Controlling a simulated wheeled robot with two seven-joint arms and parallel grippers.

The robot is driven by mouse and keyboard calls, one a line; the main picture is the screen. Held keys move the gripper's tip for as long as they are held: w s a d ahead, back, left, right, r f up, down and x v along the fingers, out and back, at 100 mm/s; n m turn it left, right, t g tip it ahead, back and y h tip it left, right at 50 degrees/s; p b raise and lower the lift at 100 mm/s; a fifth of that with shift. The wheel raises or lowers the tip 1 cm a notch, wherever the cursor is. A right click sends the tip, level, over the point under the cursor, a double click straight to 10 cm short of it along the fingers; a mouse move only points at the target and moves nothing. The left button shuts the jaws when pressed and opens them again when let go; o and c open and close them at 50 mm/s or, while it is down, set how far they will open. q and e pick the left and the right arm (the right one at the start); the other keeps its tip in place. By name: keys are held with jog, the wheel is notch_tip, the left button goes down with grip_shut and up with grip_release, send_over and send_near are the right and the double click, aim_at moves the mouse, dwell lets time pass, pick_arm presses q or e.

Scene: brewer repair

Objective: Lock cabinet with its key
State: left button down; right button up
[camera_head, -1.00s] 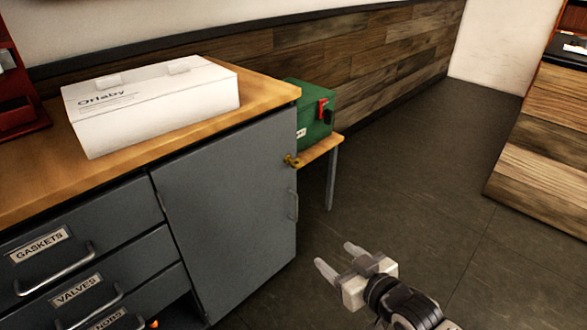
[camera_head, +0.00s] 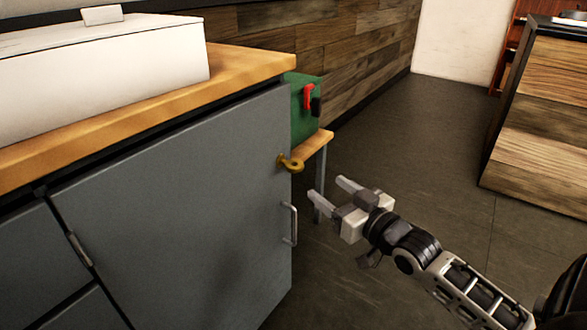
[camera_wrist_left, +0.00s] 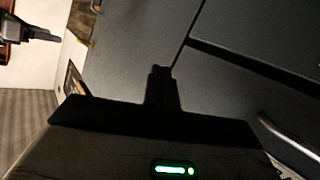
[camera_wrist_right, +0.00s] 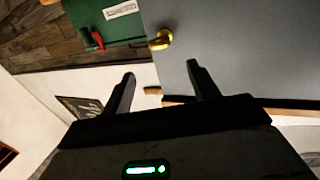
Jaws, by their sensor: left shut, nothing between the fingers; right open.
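The grey cabinet door (camera_head: 190,200) looks closed under the wooden top. A brass key (camera_head: 291,164) sticks out of the door near its upper right edge; the lock itself is hidden behind it. The key also shows in the right wrist view (camera_wrist_right: 160,40), beyond the fingertips. My right gripper (camera_head: 330,188) is open and empty, to the right of the key and slightly lower, apart from it. Its two fingers show spread in the right wrist view (camera_wrist_right: 163,82). My left gripper (camera_wrist_left: 162,75) is out of the head view; its fingers are together and empty, near grey cabinet fronts.
A white box (camera_head: 110,75) lies on the wooden top (camera_head: 240,70). A green case (camera_head: 304,105) with a red latch stands on a small side table (camera_head: 318,150) behind the door. A metal handle (camera_head: 290,223) juts from the door below the key. Open floor lies right.

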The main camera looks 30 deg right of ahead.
aim_at(300, 169)
jog(key=w+b, duration=0.1)
jog(key=w, duration=0.3)
jog(key=w+b, duration=0.1)
jog(key=w, duration=0.3)
jog(key=w+a+b, duration=0.1)
jog(key=w, duration=0.3)
jog(key=shift+f, duration=0.1)
jog(key=shift+w, duration=0.1)
pick_arm(q)
jog(key=shift+w+d+r+n+t+h, duration=0.25)
jog(key=shift+d+r+n+t+h, duration=0.25)
jog(key=shift+d+r+h, duration=0.1)
pick_arm(e)
jog(key=c, duration=1)
